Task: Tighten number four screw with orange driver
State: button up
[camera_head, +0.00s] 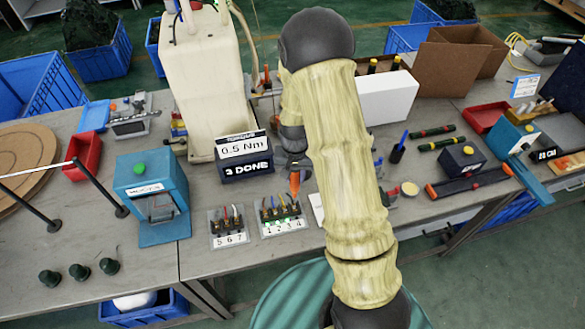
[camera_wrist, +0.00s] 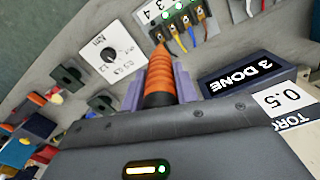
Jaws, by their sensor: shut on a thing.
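My gripper (camera_wrist: 159,82) is shut on the orange driver (camera_wrist: 158,92), whose tip points at the terminal block in the wrist view. In the head view the orange driver (camera_head: 294,184) stands over the right end of the block labelled 1 2 3 4 (camera_head: 283,226), and my gripper (camera_head: 295,168) is partly hidden by my arm. The wrist view shows this block (camera_wrist: 186,22) with coloured wires, green lights and the labels 3 and 4. The tip is at the end terminal, by the 4; I cannot tell whether it touches the screw. The display (camera_head: 244,165) reads 3 DONE.
A second block labelled 5 6 7 (camera_head: 229,241) sits to the left. A 0.5 Nm sign (camera_head: 240,147) tops the display. A dial card (camera_wrist: 113,52) lies near the driver. A blue box (camera_head: 150,190) stands further left. The bench front is mostly clear.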

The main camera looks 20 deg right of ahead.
aim_at(295, 189)
jog(key=shift+s+r, duration=0.1)
jog(key=shift+f+b, duration=2.15)
jog(key=shift+f, duration=1.7)
dwell(1.9)
jog(key=shift+r+p, duration=1.85)
jog(key=shift+r, duration=0.75)
jog(key=shift+f, duration=0.1)
